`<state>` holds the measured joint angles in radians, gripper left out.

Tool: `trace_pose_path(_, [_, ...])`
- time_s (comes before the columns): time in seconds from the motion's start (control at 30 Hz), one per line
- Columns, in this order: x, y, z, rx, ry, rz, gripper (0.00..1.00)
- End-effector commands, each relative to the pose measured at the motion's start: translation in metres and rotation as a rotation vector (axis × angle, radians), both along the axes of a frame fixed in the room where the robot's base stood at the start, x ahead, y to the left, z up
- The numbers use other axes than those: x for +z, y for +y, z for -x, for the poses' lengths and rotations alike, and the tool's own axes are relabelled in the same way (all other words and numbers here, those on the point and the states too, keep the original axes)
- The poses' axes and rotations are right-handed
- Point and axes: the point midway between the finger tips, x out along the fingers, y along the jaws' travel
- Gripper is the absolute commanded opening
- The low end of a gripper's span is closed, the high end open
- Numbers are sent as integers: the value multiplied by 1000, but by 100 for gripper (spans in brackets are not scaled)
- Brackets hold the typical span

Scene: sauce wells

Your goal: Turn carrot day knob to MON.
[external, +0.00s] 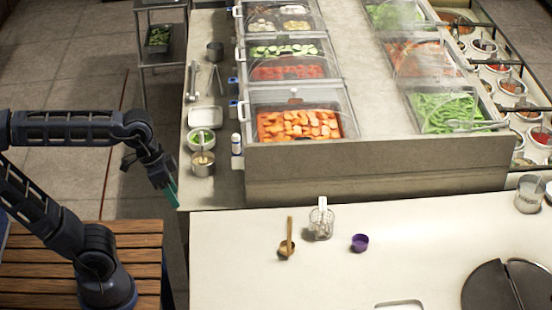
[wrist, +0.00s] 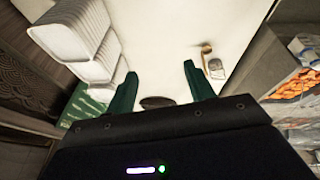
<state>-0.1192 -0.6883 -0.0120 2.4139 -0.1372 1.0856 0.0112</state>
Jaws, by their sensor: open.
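The carrots (external: 300,124) lie in a covered pan at the near end of the left row on the raised counter. They also show at the right edge of the wrist view (wrist: 298,86). Small blue-and-white fittings (external: 233,103) sit along the left side of that row. I cannot tell which is the carrot day knob, and no day lettering can be read. My gripper (external: 172,192) hangs left of the counter, well apart from the pan. In the wrist view my gripper (wrist: 160,70) is open, with nothing between its green fingers.
A side ledge (external: 195,122) left of the pans holds a small pot (external: 203,168), a bowl and utensils. The white front counter (external: 220,265) holds a wooden-handled ladle (external: 289,240), a wire basket (external: 321,222) and a purple cup (external: 360,243). A slatted wooden bench (external: 135,255) lies below my arm.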

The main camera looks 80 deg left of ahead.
Motion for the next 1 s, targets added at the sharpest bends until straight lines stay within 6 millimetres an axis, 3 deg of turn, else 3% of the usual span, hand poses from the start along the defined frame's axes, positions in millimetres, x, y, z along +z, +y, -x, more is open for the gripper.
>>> trace_pose_path(0.27, [-4,13,-34,175,63,191,53])
trace_pose_path(0.53, [-5,41,-75,361,85,417,53])
trace_pose_path(0.77, [-3,80,-110,521,67,615,53])
trace_pose_path(1.0, [1,139,-140,688,9,826,53])
